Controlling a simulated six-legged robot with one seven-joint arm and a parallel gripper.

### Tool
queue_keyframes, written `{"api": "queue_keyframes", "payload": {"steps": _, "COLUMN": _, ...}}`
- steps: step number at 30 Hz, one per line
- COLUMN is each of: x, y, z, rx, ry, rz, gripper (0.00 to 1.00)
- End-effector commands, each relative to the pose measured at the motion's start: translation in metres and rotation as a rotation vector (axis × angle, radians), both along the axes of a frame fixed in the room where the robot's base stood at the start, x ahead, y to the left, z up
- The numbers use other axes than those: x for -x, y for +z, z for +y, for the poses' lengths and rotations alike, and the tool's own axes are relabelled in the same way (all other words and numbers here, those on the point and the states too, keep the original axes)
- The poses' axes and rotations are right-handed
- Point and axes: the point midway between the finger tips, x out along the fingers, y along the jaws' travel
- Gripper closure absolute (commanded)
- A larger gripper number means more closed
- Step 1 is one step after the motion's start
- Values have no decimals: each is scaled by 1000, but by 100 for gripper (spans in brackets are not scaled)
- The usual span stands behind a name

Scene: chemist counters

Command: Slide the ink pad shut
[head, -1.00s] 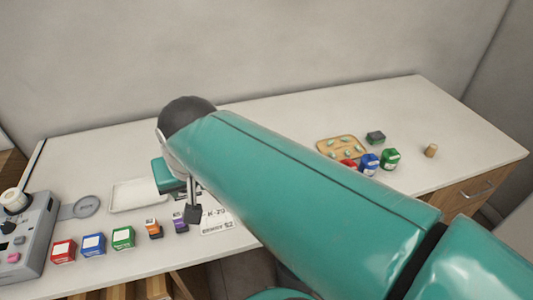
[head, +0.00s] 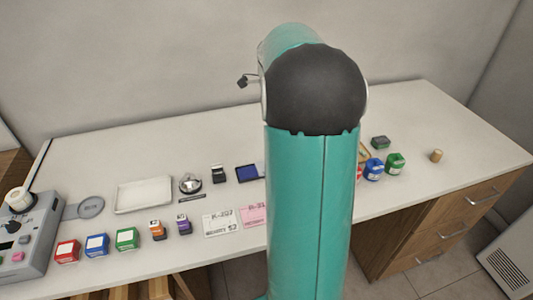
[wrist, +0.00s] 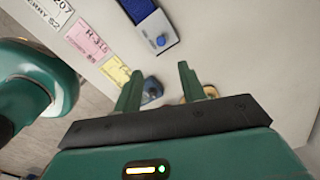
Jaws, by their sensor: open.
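The ink pad (head: 248,173) lies on the counter just left of my arm in the head view, its blue pad surface showing in a dark case. My arm hides its right part. In the wrist view the ink pad (wrist: 150,25) is at the top, cut by the frame edge. Its blue surface is partly uncovered beside a pale grey cover with a round blue knob (wrist: 161,40). My gripper (wrist: 160,85) is open and empty, with its fingers apart below the knob in the picture and not touching the pad. The head view mostly hides my gripper behind the arm.
Pink (wrist: 88,38) and yellow (wrist: 115,72) labels lie left of the pad. A dark blue object (wrist: 152,88) and a tan edge (wrist: 186,98) show between and beside my fingers.

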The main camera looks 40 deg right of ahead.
Motion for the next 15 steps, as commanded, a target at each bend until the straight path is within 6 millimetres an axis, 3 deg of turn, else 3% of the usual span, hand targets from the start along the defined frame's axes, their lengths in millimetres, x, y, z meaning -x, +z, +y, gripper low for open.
{"api": "queue_keyframes", "payload": {"steps": 7, "x": 1, "y": -21, "z": -4, "rx": -6, "ry": -27, "rz": 6, "gripper": 59}}
{"api": "queue_keyframes", "payload": {"steps": 15, "x": 1, "y": -73, "z": -3, "rx": -6, "ry": -25, "rz": 6, "gripper": 59}}
